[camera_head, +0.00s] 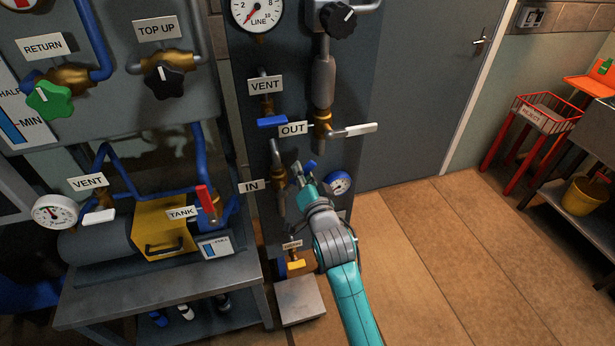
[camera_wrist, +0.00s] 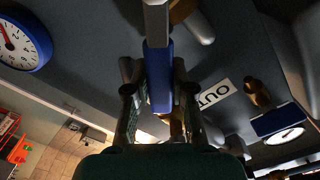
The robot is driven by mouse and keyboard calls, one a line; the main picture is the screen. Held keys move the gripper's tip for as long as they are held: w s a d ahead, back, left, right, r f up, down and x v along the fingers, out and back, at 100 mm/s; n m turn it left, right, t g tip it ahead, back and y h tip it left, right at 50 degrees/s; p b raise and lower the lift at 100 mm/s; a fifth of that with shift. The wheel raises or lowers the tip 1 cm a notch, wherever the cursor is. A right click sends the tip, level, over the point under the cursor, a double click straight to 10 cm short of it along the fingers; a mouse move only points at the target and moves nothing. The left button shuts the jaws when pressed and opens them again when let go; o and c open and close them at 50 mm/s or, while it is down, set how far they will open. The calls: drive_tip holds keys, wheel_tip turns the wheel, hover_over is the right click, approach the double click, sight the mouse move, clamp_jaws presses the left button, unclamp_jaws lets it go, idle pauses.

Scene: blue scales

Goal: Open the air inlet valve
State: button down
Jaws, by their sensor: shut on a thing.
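The inlet valve (camera_head: 279,178), a brass body on a pipe beside the IN label (camera_head: 251,186), is on the grey panel. Its blue lever (camera_head: 312,165) is partly hidden by my gripper (camera_head: 304,178) in the head view. In the wrist view the blue lever (camera_wrist: 159,75) runs between the two fingers of my gripper (camera_wrist: 160,92), which are shut on it. A grey piece continues from the lever at the top of that view. The lever's exact angle to the pipe is hard to tell.
A blue-rimmed gauge (camera_head: 339,183) sits close to the right of my gripper. Above are the OUT valve's white lever (camera_head: 355,130) and the VENT valve's blue lever (camera_head: 272,122). A yellow-handled valve (camera_head: 296,264) is below. The tank bench (camera_head: 165,295) stands left; open floor (camera_head: 430,260) lies right.

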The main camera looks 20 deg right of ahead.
sight(292, 179)
drive_tip(key=a+n, duration=0.1)
drive_tip(key=r+n, duration=0.1)
drive_tip(key=n, duration=0.1)
drive_tip(key=a+n, duration=0.1)
drive_tip(key=shift+a+r+n, duration=0.3)
drive_tip(key=shift+a, duration=0.05)
drive_tip(key=shift+a+r+n, duration=0.1)
drive_tip(key=shift+a+n, duration=0.55)
drive_tip(key=shift+n, duration=0.35)
drive_tip(key=shift+a+r+n, duration=0.1)
drive_tip(key=shift+a+n, duration=0.55)
drive_tip(key=shift+n, duration=0.35)
drive_tip(key=c, duration=1)
unclamp_jaws()
drive_tip(key=shift+a, duration=0.1)
drive_tip(key=shift+o, duration=0.2)
drive_tip(key=s, duration=1.2)
